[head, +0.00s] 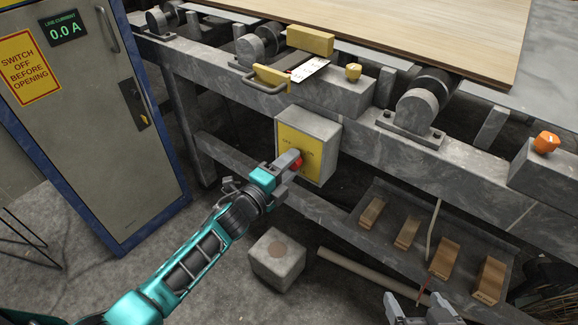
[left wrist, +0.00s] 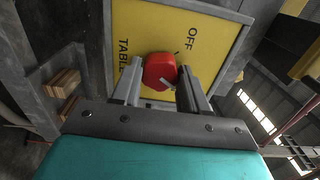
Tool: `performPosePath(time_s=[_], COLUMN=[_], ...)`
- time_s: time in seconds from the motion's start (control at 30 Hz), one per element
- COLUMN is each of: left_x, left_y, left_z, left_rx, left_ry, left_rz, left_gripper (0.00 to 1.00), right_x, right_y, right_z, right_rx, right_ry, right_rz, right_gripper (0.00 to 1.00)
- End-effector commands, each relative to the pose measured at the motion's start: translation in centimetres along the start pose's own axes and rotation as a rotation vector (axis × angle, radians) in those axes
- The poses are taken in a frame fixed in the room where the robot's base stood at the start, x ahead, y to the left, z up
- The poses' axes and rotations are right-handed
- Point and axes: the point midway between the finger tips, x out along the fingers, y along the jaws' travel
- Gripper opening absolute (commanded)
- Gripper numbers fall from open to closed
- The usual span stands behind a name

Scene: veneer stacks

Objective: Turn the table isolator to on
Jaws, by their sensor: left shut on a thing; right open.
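The table isolator (head: 308,135) is a grey box with a yellow front plate, fixed to the table frame in the head view. Its red knob (left wrist: 160,71) sits on the yellow plate (left wrist: 205,18), which shows the words "TABLE" and "OFF" in the left wrist view. My left gripper (head: 290,162) is at the plate, shut on the red knob, with one finger on each side of it. The fingers hide part of the knob in the head view. My right gripper (head: 420,308) is open and empty at the bottom edge of the head view, away from the isolator.
A lower shelf (head: 385,195) holds several wooden blocks. A grey block (head: 277,262) stands on the floor beside my left arm. A veneer sheet (head: 430,25) lies on top of the table.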

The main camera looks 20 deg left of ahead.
Motion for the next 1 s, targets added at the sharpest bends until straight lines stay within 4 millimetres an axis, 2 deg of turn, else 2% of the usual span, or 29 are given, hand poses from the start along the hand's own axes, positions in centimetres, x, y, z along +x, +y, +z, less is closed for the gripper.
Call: performPosePath(time_s=[0.4,1.0], left_x=[-0.05,-0.05], left_y=[0.16,0.12], left_z=[-0.01,0.01], left_rx=[0.204,0.242], left_ry=[0.000,0.000], left_rz=[0.002,0.002], left_gripper=[0.13,0.13], right_x=[0.29,0.28], right_y=[-0.46,-0.41], right_z=[0.10,-0.18], right_rx=[0.013,0.006], right_ry=[0.001,0.007], right_rz=[-0.007,-0.008], right_gripper=[0.84,0.84])
